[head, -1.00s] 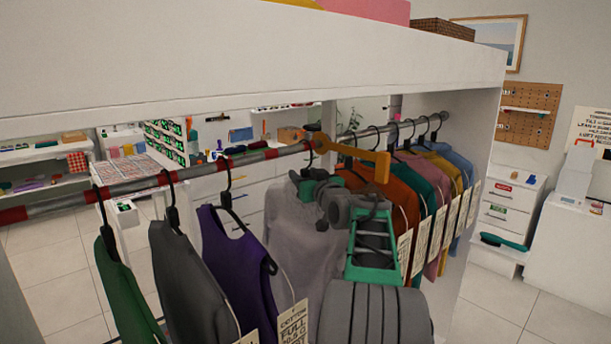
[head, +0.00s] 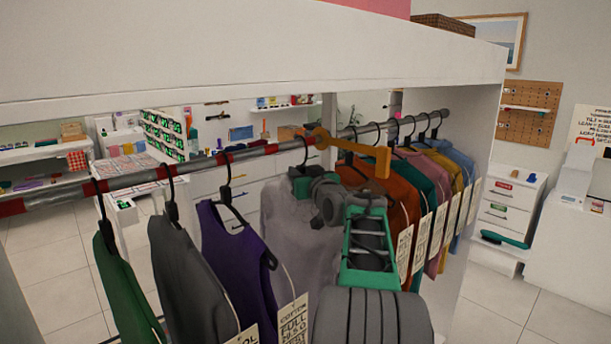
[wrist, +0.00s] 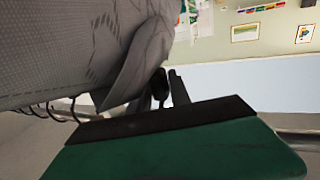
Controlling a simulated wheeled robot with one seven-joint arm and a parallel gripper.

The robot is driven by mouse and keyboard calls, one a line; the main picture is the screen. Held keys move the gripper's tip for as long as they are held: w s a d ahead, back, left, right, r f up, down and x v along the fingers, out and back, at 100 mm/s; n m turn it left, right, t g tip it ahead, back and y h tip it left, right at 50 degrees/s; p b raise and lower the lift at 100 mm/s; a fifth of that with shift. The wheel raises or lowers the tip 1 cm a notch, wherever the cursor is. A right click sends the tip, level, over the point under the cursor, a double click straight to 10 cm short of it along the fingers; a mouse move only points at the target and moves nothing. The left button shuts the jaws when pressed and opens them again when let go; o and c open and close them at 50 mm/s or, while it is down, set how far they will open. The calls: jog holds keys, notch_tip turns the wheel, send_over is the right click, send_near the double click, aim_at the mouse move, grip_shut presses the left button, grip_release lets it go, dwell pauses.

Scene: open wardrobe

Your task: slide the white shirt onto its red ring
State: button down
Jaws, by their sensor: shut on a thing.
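The white shirt (head: 287,220), greyish in this light, hangs in the middle of the rail behind my arm. Its dark hanger hook (head: 306,152) is over the rail, just left of the orange-yellow bracket (head: 352,155). The nearest red ring (head: 271,149) is a short way left of the hook; the two are apart. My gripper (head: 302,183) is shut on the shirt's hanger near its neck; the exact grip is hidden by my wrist. In the wrist view, pale grey cloth (wrist: 60,65) and a dark hanger part (wrist: 160,85) show beside a green, dark-edged finger.
Purple (head: 232,255), dark grey (head: 185,275) and green (head: 122,290) garments hang to the left near other red rings. Orange, teal and other garments (head: 405,190) hang close together beyond the bracket. A white shelf edge (head: 240,60) runs above the rail.

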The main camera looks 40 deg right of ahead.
jog(key=a+b, duration=0.6)
jog(key=a, duration=0.4)
jog(key=shift+b, duration=0.3)
jog(key=c, duration=1.6)
grip_release()
jog(key=shift+s, duration=0.15)
jog(key=o, duration=0.5)
jog(key=shift+d, duration=0.1)
jog(key=shift+c, duration=0.2)
jog(key=shift+f, duration=0.1)
jog(key=b+v, duration=0.1)
jog(key=v, duration=0.6)
jog(key=shift+s, duration=0.35)
